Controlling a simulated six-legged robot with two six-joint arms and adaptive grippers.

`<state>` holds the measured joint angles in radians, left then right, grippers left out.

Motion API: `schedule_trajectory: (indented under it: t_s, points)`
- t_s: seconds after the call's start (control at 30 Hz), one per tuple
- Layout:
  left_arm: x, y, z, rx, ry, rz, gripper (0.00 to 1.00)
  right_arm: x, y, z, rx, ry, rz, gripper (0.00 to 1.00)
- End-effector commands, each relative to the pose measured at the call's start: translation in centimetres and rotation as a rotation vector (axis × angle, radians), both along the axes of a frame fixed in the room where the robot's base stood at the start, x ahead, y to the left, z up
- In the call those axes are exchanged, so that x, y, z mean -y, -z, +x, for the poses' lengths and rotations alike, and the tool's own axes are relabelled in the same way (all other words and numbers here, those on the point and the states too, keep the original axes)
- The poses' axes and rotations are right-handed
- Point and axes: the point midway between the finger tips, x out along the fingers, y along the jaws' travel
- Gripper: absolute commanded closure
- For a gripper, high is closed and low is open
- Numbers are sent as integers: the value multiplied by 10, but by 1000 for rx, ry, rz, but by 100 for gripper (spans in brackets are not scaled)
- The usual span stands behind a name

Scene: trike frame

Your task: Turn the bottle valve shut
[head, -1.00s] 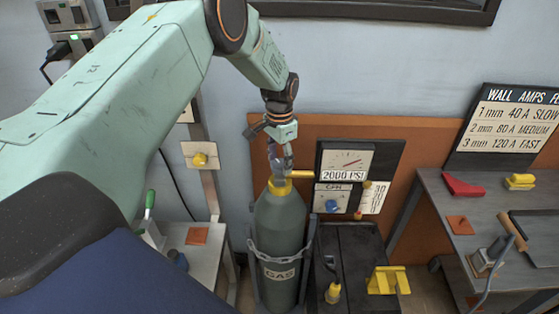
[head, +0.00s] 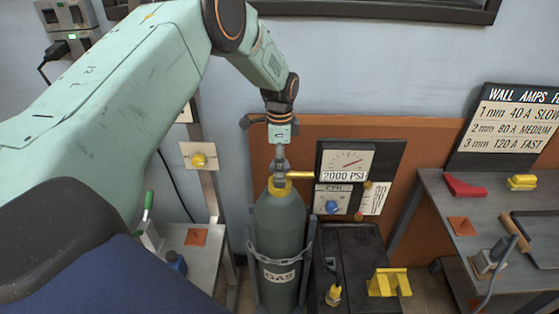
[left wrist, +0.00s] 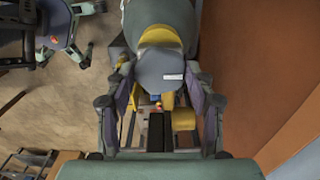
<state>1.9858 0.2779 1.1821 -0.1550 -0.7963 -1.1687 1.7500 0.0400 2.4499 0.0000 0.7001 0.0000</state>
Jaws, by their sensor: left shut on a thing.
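The grey gas bottle (head: 281,235) stands upright behind a chain, with a yellow collar and a yellow outlet pipe (head: 300,175) at its top. My left gripper (head: 281,163) comes down from above onto the valve on top of the bottle. In the left wrist view the valve handle (left wrist: 162,72) is a grey round knob with a white mark. The fingers of my left gripper (left wrist: 160,85) are shut on it from both sides. In the head view the fingers mostly hide the handle. My right gripper is out of view.
A gauge panel (head: 347,160) reading 2000 PSI, with a blue knob (head: 332,207), stands right of the bottle. A dark cart top (head: 352,245) is below it. A grey bench (head: 480,225) with tools is at the right, a light bench (head: 205,262) at the left.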

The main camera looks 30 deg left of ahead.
Motion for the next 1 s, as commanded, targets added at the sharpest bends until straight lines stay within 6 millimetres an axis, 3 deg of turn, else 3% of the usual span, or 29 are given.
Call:
schedule_trajectory:
  t_s: [0.47, 0.5, 0.73, 1.0]
  points:
    - [1, 2, -3, -10, 16, -1, 77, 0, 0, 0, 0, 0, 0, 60]
    - [1, 2, -3, -9, 16, -2, 44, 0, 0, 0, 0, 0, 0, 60]
    - [1, 0, -1, -4, 15, 0, 25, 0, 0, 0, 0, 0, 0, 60]
    - [0, -1, 0, -1, 14, 0, 24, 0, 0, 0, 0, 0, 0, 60]
